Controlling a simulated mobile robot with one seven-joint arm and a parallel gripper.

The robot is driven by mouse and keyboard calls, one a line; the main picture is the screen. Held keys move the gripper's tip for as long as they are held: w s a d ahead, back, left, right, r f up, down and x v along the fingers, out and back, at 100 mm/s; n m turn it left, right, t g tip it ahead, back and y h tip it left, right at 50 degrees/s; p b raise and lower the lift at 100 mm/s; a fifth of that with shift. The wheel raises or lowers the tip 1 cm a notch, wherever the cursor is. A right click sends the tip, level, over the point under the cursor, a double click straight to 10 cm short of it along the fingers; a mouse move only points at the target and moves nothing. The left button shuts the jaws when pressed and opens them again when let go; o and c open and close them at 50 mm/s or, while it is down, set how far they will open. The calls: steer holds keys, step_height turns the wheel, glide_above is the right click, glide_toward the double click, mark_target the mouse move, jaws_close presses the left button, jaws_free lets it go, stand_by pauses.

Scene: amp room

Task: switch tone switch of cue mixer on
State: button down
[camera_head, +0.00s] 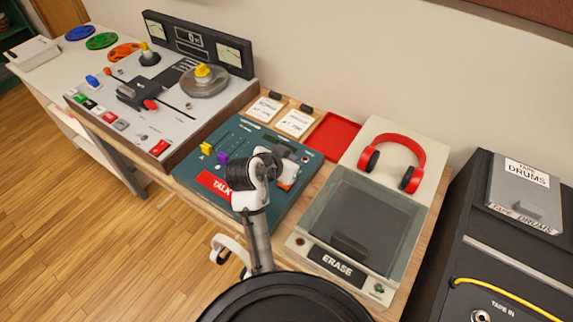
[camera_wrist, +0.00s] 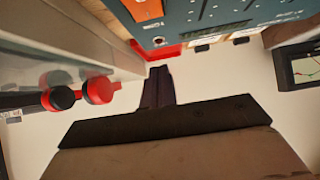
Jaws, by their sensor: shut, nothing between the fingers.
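The cue mixer is a teal panel (camera_head: 215,160) in the middle of the table, with a yellow and a purple slider knob and a red TALK button. An orange switch (camera_head: 287,183) on its right side is partly hidden behind my arm; I cannot read its label or tell its position. In the wrist view the teal panel (camera_wrist: 205,22) and the orange switch (camera_wrist: 146,10) show at the top edge. My gripper (camera_wrist: 159,72) is shut and empty, its dark fingers apart from the switch in that view. In the head view my wrist covers part of the panel.
A glass-lidded ERASE unit (camera_head: 345,230) and red headphones (camera_head: 405,155) are right of the mixer. A tape machine (camera_head: 150,110) stands left. A red tray (camera_head: 332,137) and label cards (camera_head: 295,122) lie behind the mixer. A dark cabinet (camera_head: 480,240) stands far right.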

steer(key=w+r+b+v, duration=0.1)
steer(key=v, duration=0.8)
steer(key=shift+d+r, duration=0.2)
steer(key=shift+d, duration=0.1)
